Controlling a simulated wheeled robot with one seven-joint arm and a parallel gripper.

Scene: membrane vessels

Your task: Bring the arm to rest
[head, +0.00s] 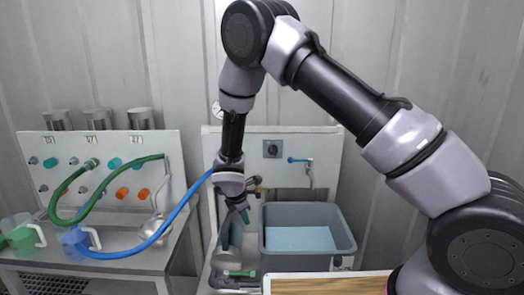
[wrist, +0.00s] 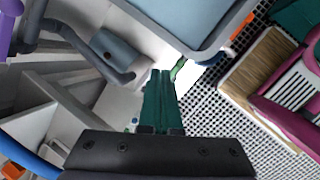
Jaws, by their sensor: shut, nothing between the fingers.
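My arm arches across the right and middle of the head view. My gripper (head: 244,216) points down, just left of the grey tub. In the wrist view its green fingers (wrist: 159,98) are pressed together with nothing between them. The grey tub (head: 310,258) with light blue liquid stands below and to the right of the gripper, and the gripper does not touch it. The tub's edge also shows at the top of the wrist view (wrist: 215,42).
A panel with coloured ports (head: 100,160) and a grey bench (head: 130,266) stand at the left, with jugs (head: 22,235), a green hose (head: 110,178) and a blue hose (head: 150,240). A tap (head: 308,168) is behind the tub. A wooden board (head: 330,285) lies in front.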

